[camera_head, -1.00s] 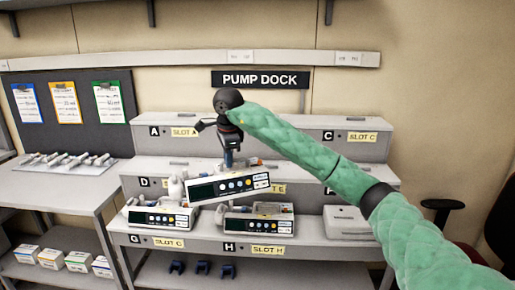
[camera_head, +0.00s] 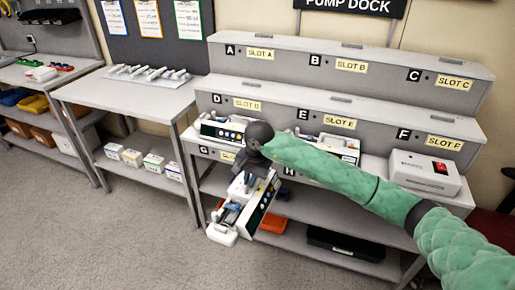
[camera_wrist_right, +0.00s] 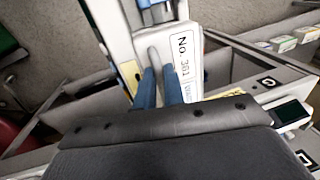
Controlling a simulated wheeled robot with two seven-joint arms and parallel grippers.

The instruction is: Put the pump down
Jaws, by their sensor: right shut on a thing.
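My right gripper (camera_head: 247,182) is shut on a white pump (camera_head: 262,207) with a dark front panel. It holds the pump tilted in front of the dock's lower left part, with the lower shelf and floor behind it. In the right wrist view, the blue fingers (camera_wrist_right: 161,86) close on the pump's pale part, beside its "No." label (camera_wrist_right: 185,62). The pump dock (camera_head: 345,120) has stepped tiers with lettered slot labels. One pump (camera_head: 222,129) stands on its lowest tier at the left, and another (camera_head: 338,147) stands near the middle, partly behind my right arm. My left gripper is out of view.
A white box with a red switch (camera_head: 425,172) stands at the tier's right end. Below is a shelf with an orange tray (camera_head: 272,224) and a black tray (camera_head: 345,243). A side table (camera_head: 130,95) stands left. Open floor (camera_head: 120,235) lies in front.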

